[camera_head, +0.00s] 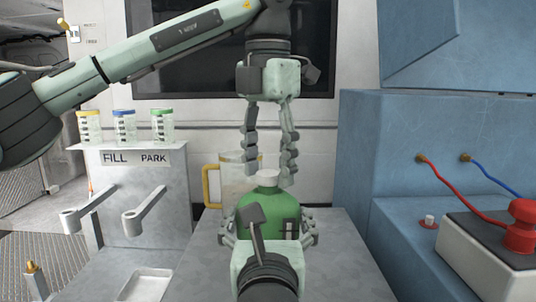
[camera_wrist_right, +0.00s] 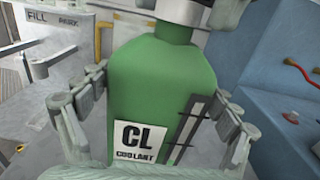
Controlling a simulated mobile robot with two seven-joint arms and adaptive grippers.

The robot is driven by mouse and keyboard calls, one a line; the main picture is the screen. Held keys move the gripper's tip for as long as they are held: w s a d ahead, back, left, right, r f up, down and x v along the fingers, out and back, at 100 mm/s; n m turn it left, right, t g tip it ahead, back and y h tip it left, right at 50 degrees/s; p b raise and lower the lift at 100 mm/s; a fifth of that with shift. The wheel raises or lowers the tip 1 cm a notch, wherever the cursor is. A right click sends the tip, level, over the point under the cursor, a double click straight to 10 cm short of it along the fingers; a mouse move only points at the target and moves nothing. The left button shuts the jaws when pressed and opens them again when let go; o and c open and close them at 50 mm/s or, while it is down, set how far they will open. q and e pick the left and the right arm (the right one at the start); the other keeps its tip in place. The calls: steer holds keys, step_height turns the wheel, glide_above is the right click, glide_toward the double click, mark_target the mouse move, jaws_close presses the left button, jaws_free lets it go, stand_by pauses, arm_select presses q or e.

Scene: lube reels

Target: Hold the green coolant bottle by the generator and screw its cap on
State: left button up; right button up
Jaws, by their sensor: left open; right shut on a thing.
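The green coolant bottle (camera_head: 275,208) stands upright on the grey bench in front of me; its "CL COOLANT" label shows in the right wrist view (camera_wrist_right: 140,143). A white cap (camera_head: 268,177) sits at the top of its neck; I cannot tell how tightly. My right gripper (camera_head: 268,238) is shut on the bottle's body, one finger on each side. My left gripper (camera_head: 270,178) points down from above with its fingers open, one on each side of the cap, apart from it. The blue generator (camera_head: 438,165) stands to the right of the bottle.
A clear jug (camera_head: 238,172) with a yellow handle is behind the bottle. A FILL/PARK stand (camera_head: 137,180) with several colour-lidded jars is at left, a white tray (camera_head: 147,285) in front. A red-and-white device (camera_head: 490,255) with cables is at right.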

arm_select(q)
steer(key=shift+c, duration=0.6)
steer(key=c, duration=1.1)
steer(key=o, duration=1.4)
steer(key=shift+r, duration=0.1)
step_height(320, 180, up, 12)
steer(key=shift+f, duration=0.1)
